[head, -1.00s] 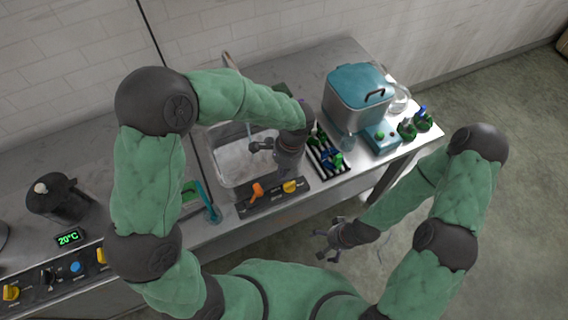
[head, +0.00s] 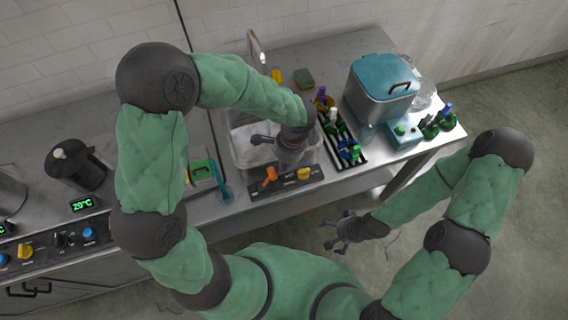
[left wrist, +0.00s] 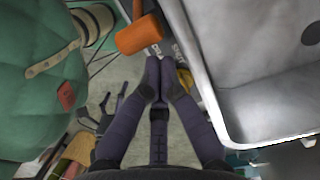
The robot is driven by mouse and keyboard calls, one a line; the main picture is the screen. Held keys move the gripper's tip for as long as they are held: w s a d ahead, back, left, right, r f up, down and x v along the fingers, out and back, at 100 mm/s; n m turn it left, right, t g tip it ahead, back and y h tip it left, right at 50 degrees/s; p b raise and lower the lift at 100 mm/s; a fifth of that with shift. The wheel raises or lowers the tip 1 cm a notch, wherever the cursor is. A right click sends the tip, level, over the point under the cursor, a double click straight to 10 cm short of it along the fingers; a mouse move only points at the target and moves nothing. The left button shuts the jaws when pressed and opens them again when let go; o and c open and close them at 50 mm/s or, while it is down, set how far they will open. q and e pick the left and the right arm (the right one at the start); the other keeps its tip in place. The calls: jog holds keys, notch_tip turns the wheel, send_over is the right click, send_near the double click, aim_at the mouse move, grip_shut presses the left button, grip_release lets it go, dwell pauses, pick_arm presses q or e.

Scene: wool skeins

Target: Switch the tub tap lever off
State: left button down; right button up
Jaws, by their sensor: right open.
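The orange lever (head: 270,176) sits on a dark panel in front of the metal tub (head: 236,160), beside a yellow handle (head: 304,174). The orange lever is also large near the top of the left wrist view (left wrist: 140,35). My left gripper (head: 262,141) hangs over the tub's front part in the head view, partly hidden by its wrist. In the left wrist view its fingers (left wrist: 160,66) are together with nothing seen between them, just below and apart from the orange lever. My right gripper (head: 338,232) is open and empty, low over the floor in front of the counter.
A tap spout (head: 256,48) stands behind the tub, with a small yellow piece (head: 277,76) and a green sponge (head: 304,78) near. A rack of bottles (head: 343,140) and a teal-lidded metal box (head: 382,88) stand right. A black pot (head: 76,165) stands left.

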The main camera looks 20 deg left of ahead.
pick_arm(q)
jog(key=shift+s+a+r, duration=0.2)
pick_arm(e)
jog(key=shift+r, duration=0.1)
